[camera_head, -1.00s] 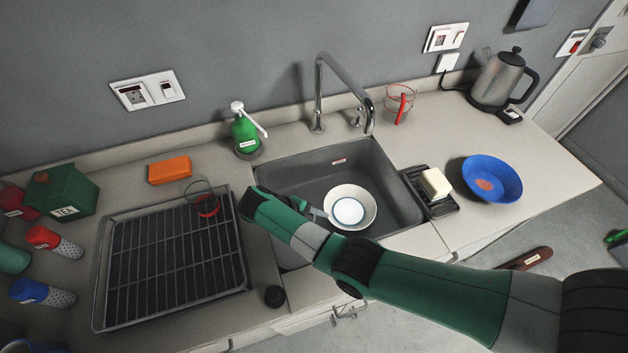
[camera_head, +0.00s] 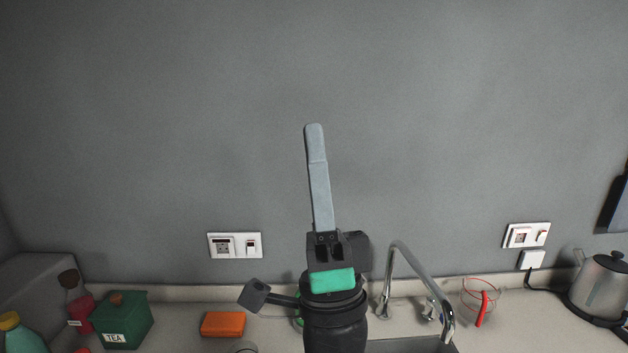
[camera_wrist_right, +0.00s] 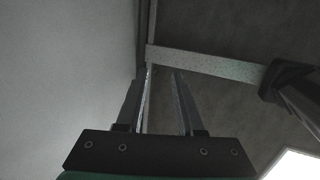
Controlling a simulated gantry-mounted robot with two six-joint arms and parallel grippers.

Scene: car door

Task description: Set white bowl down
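The white bowl is in neither view now; only the back edge of the dark sink (camera_head: 408,345) shows at the bottom of the head view. My right gripper (camera_head: 314,130) points straight up in front of the grey wall, above the counter and left of the tap. In the right wrist view its two fingers (camera_wrist_right: 161,74) stand apart with nothing between them. My left gripper is in neither view.
A chrome tap (camera_head: 410,265) stands right of my arm. A red-handled strainer (camera_head: 482,305) and a kettle (camera_head: 600,285) stand further right. An orange block (camera_head: 223,324) and a green tea box (camera_head: 122,321) lie left. The wall above is clear.

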